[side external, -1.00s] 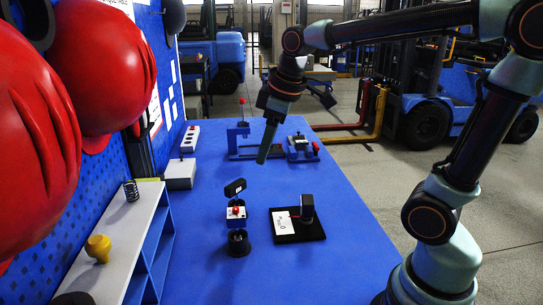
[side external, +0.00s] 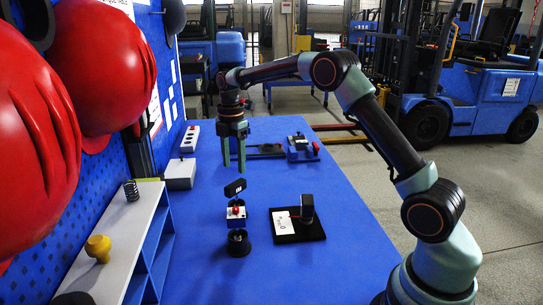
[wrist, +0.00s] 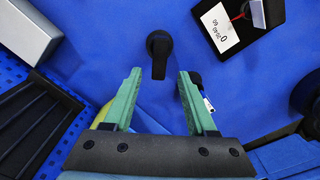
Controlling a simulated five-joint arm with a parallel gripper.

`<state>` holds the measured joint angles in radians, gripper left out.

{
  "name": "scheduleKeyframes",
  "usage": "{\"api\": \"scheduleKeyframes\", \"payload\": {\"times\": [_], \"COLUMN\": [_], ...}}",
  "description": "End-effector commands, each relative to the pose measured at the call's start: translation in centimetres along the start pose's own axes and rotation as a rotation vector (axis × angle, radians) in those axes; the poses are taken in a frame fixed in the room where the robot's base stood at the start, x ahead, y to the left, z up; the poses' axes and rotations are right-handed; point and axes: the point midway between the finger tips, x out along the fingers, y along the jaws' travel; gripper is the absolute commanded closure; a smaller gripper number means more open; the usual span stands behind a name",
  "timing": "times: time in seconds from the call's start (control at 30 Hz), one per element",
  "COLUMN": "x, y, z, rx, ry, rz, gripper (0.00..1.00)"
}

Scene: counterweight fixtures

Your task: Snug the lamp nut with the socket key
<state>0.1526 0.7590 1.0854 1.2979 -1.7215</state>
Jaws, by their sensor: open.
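I cannot tell which piece is the socket key or the lamp nut.
A black mat (side external: 312,236) with a white card and a black block lies right of the stand. A shelf (side external: 118,240) with a spring and yellow knob is at left. A grey box (side external: 180,173) and blue fixture (side external: 302,147) stand farther back. Table space between is clear.

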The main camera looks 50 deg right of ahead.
Motion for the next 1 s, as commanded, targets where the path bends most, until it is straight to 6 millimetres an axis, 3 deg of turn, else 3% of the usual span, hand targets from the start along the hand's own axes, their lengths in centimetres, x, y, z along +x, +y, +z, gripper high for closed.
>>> {"api": "scheduleKeyframes", "payload": {"times": [1.0], "x": [8.7], "y": [0.0], "z": [0.0], "rx": [-0.003], "ry": [0.0], "rz": [-0.001], "gripper": [0.43]}}
